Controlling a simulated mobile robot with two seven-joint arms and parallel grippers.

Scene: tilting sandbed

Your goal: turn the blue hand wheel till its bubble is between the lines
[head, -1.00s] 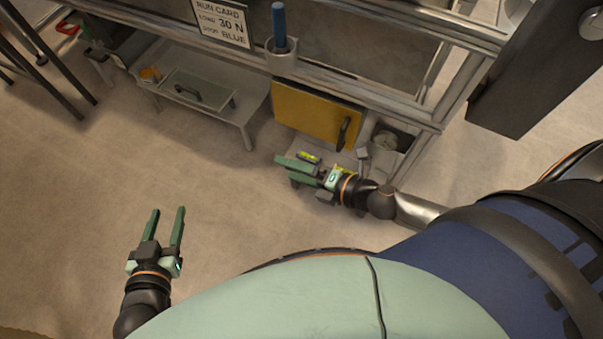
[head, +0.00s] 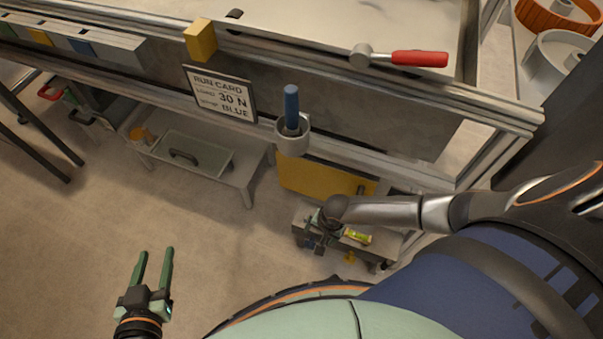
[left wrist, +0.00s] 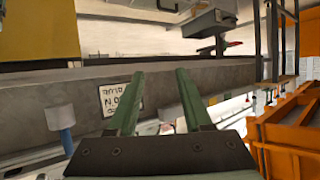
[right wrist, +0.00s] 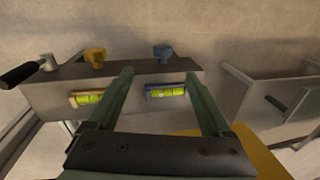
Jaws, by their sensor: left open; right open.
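The blue hand wheel (right wrist: 163,52) sticks out of the far edge of a grey block (right wrist: 140,73) in the right wrist view. Its blue-framed bubble vial (right wrist: 165,91) is green-yellow and lies on the block's near face; the bubble's place against the lines is too small to tell. My right gripper (right wrist: 158,74) is open, with the blue wheel beyond and between its fingers, apart from them. In the head view my right gripper (head: 313,240) hangs over the block, and my wrist hides the blue wheel. My left gripper (head: 155,250) is open and empty over bare floor.
A yellow hand wheel (right wrist: 95,57) and its vial (right wrist: 90,97) sit beside the blue ones. A black-handled lever (right wrist: 22,75) is at the block's left end. A yellow panel (head: 310,181) and the frame stand behind. A low table (head: 249,185) is at left.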

